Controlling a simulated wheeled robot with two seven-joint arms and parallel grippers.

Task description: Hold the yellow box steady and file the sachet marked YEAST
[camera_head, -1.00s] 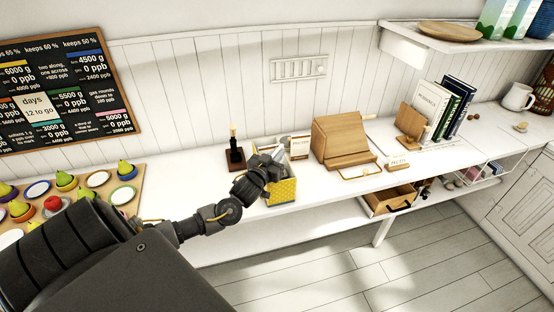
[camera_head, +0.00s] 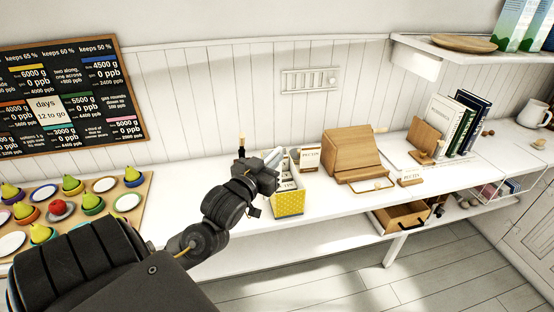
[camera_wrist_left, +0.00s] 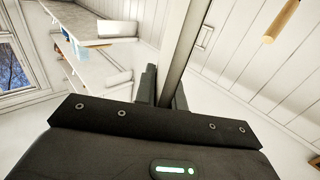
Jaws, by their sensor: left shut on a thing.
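The yellow patterned box (camera_head: 289,204) stands on the white counter, its top open. Pale upright dividers with small labels (camera_head: 287,185) show inside. My left gripper (camera_head: 273,159) is at the back left of the box, above its rim. It is shut on a flat grey piece, which looks like a sachet. In the left wrist view this piece (camera_wrist_left: 182,50) shows nearly edge-on between the fingers (camera_wrist_left: 163,92). No marking on it can be read, so I cannot confirm YEAST. My right gripper is out of view.
A dark stand with a wooden handle (camera_head: 242,142) is behind my left gripper. A small framed card (camera_head: 309,159) and a wooden box (camera_head: 347,151) stand to the right. A tray of pears and plates (camera_head: 130,203) lies left. An open drawer (camera_head: 403,217) hangs below the counter.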

